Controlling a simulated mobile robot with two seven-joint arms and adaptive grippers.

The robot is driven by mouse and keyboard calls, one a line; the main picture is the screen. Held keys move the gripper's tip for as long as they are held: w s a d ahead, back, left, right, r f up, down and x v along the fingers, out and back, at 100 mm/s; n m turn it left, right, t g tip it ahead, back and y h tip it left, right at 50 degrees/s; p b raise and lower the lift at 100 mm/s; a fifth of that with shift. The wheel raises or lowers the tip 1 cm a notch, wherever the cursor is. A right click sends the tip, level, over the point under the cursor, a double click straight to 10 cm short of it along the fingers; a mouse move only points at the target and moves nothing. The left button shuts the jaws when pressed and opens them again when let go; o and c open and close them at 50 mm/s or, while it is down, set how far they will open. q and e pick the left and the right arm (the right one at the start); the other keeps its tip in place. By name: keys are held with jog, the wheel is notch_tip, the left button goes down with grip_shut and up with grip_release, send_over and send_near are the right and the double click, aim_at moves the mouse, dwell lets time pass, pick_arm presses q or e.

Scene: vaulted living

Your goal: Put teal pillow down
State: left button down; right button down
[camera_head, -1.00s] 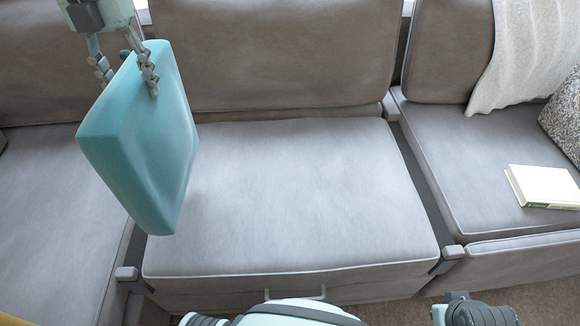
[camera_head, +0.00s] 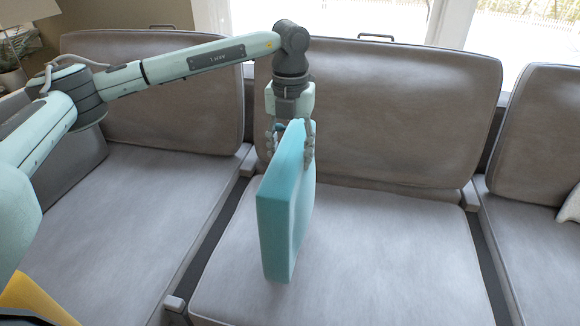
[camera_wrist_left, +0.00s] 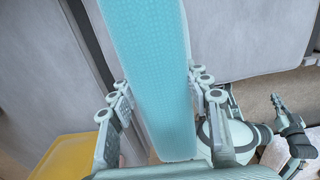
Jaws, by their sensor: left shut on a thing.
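The teal pillow (camera_head: 287,205) hangs upright on its edge from my left gripper (camera_head: 290,145), over the front left part of the middle seat cushion (camera_head: 380,250). The gripper's fingers are shut on the pillow's top edge from both sides. In the left wrist view the pillow (camera_wrist_left: 150,70) fills the space between the two fingers of my left gripper (camera_wrist_left: 160,112). Whether the pillow's lower edge touches the seat, I cannot tell. My right gripper is not seen in the head view.
The grey sofa has a left seat (camera_head: 110,220) and a middle backrest (camera_head: 390,110) behind the pillow. Dark gaps separate the seats. A yellow object (camera_head: 35,300) is at the lower left. The middle seat right of the pillow is clear.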

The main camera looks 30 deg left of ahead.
pick_arm(q)
notch_tip(320, 180, down, 3)
jog(key=shift+f, duration=0.3)
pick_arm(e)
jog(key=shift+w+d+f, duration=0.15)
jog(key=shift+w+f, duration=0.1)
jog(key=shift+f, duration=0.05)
